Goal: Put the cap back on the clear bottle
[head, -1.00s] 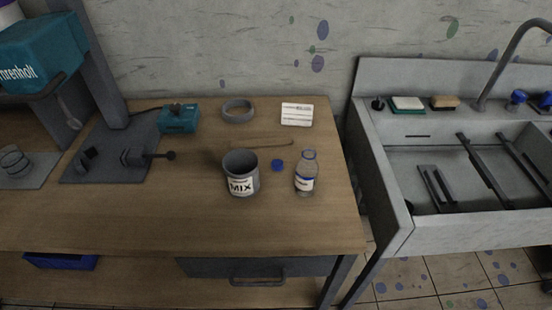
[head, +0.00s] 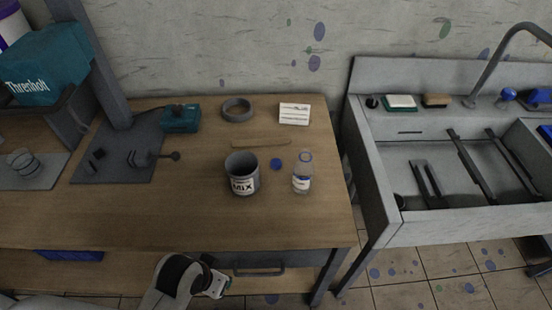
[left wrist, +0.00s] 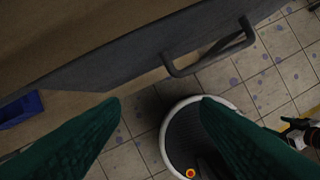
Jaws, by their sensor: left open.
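The clear bottle (head: 302,174) stands upright and uncapped on the workbench (head: 110,222), with a white label and a blue band. A small blue cap (head: 276,164) lies on the bench just left of it. In the left wrist view my left gripper (left wrist: 160,102) is open and empty, its two green fingers wide apart over the floor near the drawer front. In the head view my left arm shows at the bottom edge, in front of the bench and well away from cap and bottle.
A grey MIX can (head: 242,174) stands left of the cap, and a thin stick (head: 261,143) lies behind it. The drawer handle (left wrist: 210,58) juts out near my left gripper. A sink (head: 440,180) stands right.

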